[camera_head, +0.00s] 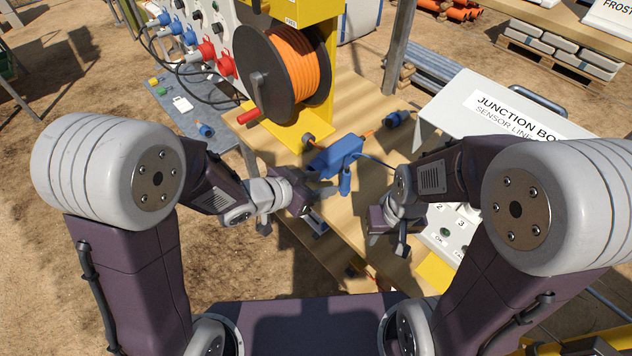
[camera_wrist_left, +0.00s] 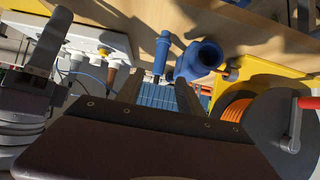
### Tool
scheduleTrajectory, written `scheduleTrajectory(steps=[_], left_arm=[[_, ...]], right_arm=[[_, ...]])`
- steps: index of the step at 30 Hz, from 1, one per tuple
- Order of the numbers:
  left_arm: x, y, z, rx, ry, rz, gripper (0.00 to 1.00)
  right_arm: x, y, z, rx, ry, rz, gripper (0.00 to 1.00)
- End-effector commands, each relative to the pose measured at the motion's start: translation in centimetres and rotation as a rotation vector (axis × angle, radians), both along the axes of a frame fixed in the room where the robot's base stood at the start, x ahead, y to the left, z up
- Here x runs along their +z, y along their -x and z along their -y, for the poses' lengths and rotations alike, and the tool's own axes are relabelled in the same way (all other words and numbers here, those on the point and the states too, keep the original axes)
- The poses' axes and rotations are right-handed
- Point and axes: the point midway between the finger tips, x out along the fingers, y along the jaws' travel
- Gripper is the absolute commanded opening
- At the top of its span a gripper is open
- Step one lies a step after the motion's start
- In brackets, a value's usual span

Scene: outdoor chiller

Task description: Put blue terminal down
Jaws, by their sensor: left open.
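A blue block-shaped terminal (camera_head: 337,155) lies over the wooden bench top, near the tips of my left gripper (camera_head: 322,188). My left gripper is open; I cannot tell whether a finger touches the terminal. A small blue cylindrical piece (camera_head: 345,184) stands just in front of the terminal. My right gripper (camera_head: 392,243) points down beside the junction box, to the right; its fingertips are too unclear to tell their opening.
The bench (camera_head: 371,98) carries an orange cable reel (camera_head: 292,66) on a yellow stand and a blue plug (camera_head: 398,118). The white junction box (camera_head: 480,105) stands at right. A socket panel (camera_head: 207,32) is at back left.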

Motion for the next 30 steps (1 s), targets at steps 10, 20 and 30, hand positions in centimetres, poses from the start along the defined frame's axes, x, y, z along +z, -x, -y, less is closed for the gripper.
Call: scheduleTrajectory(steps=[10,20,30], left_arm=[[0.9,1.1,-1.4,0.001,-0.002,0.001,0.44],[-0.4,-0.6,-5.1,0.144,-0.087,-0.029,0.44],[-7.0,9.6,-22.1,0.828,-0.389,-0.733,0.44]], right_arm=[[-1.2,0.0,0.0,0.0,0.0,-0.002,0.36],[-1.2,0.0,0.0,0.0,0.0,-0.001,0.36],[-1.2,0.0,0.0,0.0,0.0,-0.001,0.36]])
